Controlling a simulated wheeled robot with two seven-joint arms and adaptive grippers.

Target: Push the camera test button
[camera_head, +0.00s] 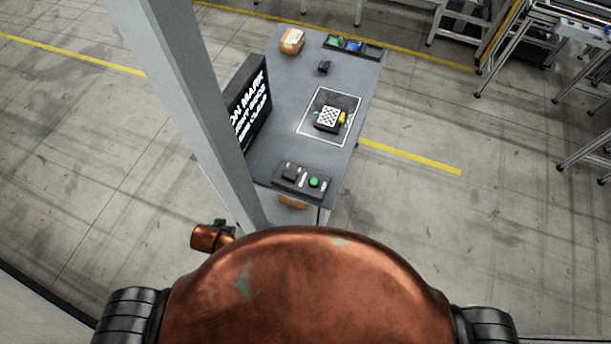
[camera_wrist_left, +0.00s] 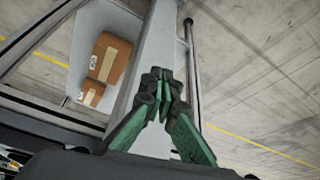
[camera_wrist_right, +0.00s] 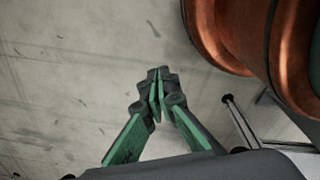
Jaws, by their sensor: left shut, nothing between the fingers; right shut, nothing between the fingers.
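A dark control box (camera_head: 302,180) lies at the near end of the grey table in the head view. It carries a round green button (camera_head: 314,182) and a dark square part beside it. My left gripper (camera_wrist_left: 160,75) is shut and empty in the left wrist view, in front of a grey beam. My right gripper (camera_wrist_right: 157,75) is shut and empty in the right wrist view, above bare concrete floor. Neither wrist view shows the control box.
A grey post (camera_head: 190,90) stands left of the table (camera_head: 285,120). A dark sign (camera_head: 248,105) with white text stands on the table's left edge. A checkered block (camera_head: 328,117) sits inside a white outline. Cardboard boxes (camera_wrist_left: 108,60) lie on a grey surface in the left wrist view.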

